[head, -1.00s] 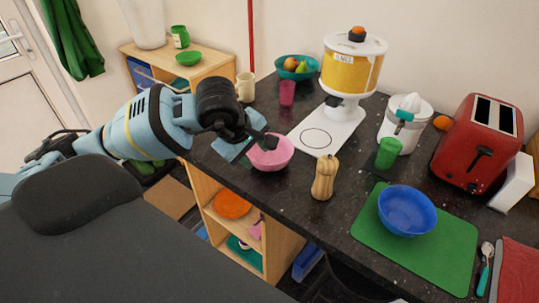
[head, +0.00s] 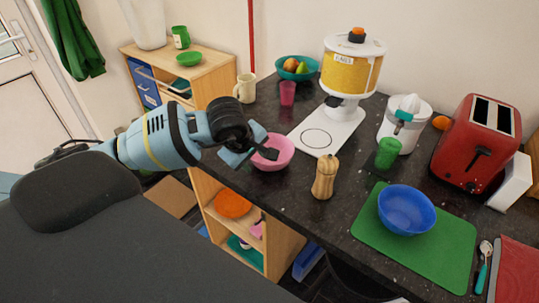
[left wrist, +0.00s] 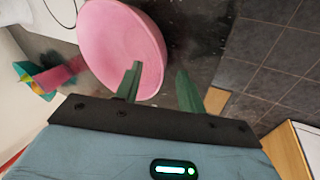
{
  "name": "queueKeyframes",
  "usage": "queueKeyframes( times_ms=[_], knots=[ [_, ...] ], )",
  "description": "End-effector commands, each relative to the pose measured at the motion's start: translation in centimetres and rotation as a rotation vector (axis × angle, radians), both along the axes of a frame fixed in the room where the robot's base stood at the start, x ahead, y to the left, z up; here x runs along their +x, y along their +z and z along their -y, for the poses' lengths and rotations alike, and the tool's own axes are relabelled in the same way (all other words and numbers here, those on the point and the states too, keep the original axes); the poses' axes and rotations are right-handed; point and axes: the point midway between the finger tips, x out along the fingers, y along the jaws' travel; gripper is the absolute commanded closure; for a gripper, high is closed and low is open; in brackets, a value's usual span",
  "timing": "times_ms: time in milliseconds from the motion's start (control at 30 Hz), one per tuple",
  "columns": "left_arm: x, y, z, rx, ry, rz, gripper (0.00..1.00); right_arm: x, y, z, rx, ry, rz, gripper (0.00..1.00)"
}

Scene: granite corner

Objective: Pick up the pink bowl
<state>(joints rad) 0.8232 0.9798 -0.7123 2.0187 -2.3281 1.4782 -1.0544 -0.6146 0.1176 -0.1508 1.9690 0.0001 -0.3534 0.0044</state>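The pink bowl (head: 279,154) stands upright on the dark counter, near its left edge. In the left wrist view the pink bowl (left wrist: 112,42) fills the upper left. My left gripper (head: 268,153) is at the bowl's near left side. In the left wrist view my left gripper (left wrist: 160,70) is open. One finger overlaps the inside of the bowl and the other is beyond its rim, so the rim shows between them. I cannot tell whether either finger touches the bowl. My right gripper is not in view.
A blue bowl (head: 407,210) sits on a green mat (head: 440,252). A cream mug (head: 245,88) and a pink cup (head: 287,93) stand farther back.

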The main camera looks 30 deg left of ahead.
Motion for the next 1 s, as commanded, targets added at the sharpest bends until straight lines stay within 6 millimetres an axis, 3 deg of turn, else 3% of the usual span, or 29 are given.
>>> queueKeyframes(
  times_ms=[133, 400, 733, 1000],
  knots=[
    [0.7, -1.4, 0.0, -0.002, 0.0, 0.001, 0.6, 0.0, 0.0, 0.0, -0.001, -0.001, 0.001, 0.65],
    [0.9, -1.7, 0.0, 0.0, 0.0, 0.002, 0.6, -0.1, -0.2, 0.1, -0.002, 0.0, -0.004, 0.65],
    [0.9, -1.6, 0.0, 0.0, 0.0, 0.002, 1.0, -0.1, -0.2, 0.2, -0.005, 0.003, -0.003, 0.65],
    [0.8, -1.7, -0.1, 0.0, 0.0, 0.0, 1.0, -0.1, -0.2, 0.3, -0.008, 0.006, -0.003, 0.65]
  ],
)
